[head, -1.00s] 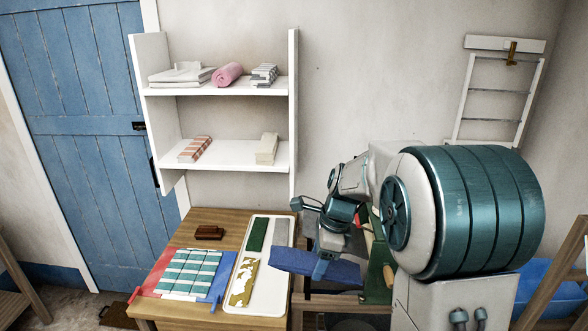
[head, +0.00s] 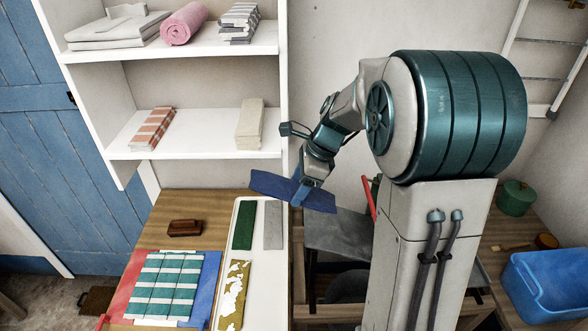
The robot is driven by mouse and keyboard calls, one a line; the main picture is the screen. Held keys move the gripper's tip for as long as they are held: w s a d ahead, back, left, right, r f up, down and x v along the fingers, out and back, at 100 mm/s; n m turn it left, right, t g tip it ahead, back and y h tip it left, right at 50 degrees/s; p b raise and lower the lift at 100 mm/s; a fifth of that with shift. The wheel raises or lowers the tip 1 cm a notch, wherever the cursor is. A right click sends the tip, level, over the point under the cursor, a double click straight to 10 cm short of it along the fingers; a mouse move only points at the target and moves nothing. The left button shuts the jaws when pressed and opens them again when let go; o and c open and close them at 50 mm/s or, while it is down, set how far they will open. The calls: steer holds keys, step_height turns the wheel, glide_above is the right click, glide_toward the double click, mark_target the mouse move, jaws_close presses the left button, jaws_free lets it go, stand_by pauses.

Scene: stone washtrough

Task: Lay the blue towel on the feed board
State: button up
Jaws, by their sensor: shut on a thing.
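The blue towel (head: 272,186) is a flat dark-blue strip. My gripper (head: 303,190) is shut on it near its middle, so both ends stick out to the sides. The towel hangs slightly tilted, over or near the back right corner of a long white board (head: 226,262), which looks like the feed board. How high it is above the board is hard to tell. On the board lie a green cloth (head: 243,226), a grey cloth (head: 273,226) and a mustard-and-white cloth (head: 234,293). The front right part of the board looks bare.
A teal-striped cloth (head: 165,286) lies on a red-and-blue mat (head: 203,300) left of the board. A brown brush-like block (head: 185,228) sits behind it. White shelves (head: 195,149) with folded cloths stand close behind. A blue tub (head: 550,285) is at the right.

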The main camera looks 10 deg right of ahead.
steer(key=shift+w+f, duration=0.2)
steer(key=shift+w, duration=0.05)
steer(key=d+f+b, duration=0.1)
steer(key=f+b, duration=0.1)
steer(key=d+f+b, duration=0.1)
steer(key=f+b, duration=0.1)
steer(key=d+f+b, duration=0.1)
steer(key=f+b, duration=0.2)
steer(key=shift+s+d+f, duration=0.1)
steer(key=shift+s+d, duration=0.2)
steer(key=shift+s, duration=0.1)
steer(key=shift+d, duration=0.3)
steer(key=shift+s+d+f+b, duration=0.2)
steer(key=shift+d+f+b, duration=0.15)
steer(key=shift+d+f, duration=0.5)
steer(key=shift+s+d+f+b, duration=0.25)
steer(key=shift+d+f+b, duration=0.15)
steer(key=shift+d, duration=0.7)
steer(key=shift+s+d+f+b, duration=0.25)
steer(key=shift+d+f, duration=0.4)
steer(key=shift+d, duration=0.35)
steer(key=o, duration=1.3)
